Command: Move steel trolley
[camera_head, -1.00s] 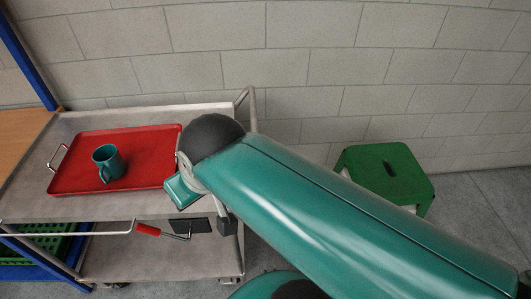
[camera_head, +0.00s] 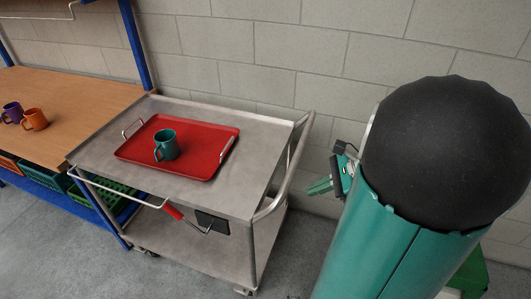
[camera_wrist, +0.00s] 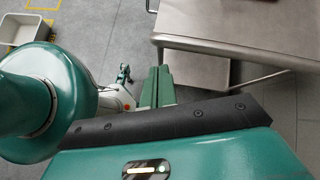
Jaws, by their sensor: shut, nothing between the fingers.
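The steel trolley (camera_head: 236,196) stands against the block wall, with a flat top, a lower shelf and an upright push handle (camera_head: 297,160) on its right end. Its steel top also shows at the upper right of the wrist view (camera_wrist: 245,28). A red tray (camera_head: 203,165) lies on the top, with a teal mug (camera_head: 166,146) standing in it. A red-gripped lever (camera_head: 173,211) sits on the trolley's front side. My gripper (camera_head: 319,187) is to the right of the handle, apart from it. Its green fingers (camera_wrist: 157,87) are shut and empty in the wrist view.
A wooden-topped bench (camera_head: 70,112) with a blue frame stands close to the trolley's left end, holding a purple mug (camera_head: 12,112) and an orange mug (camera_head: 36,119). Crates sit below. A green stool (camera_head: 468,277) is partly hidden behind my arm. Floor in front is clear.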

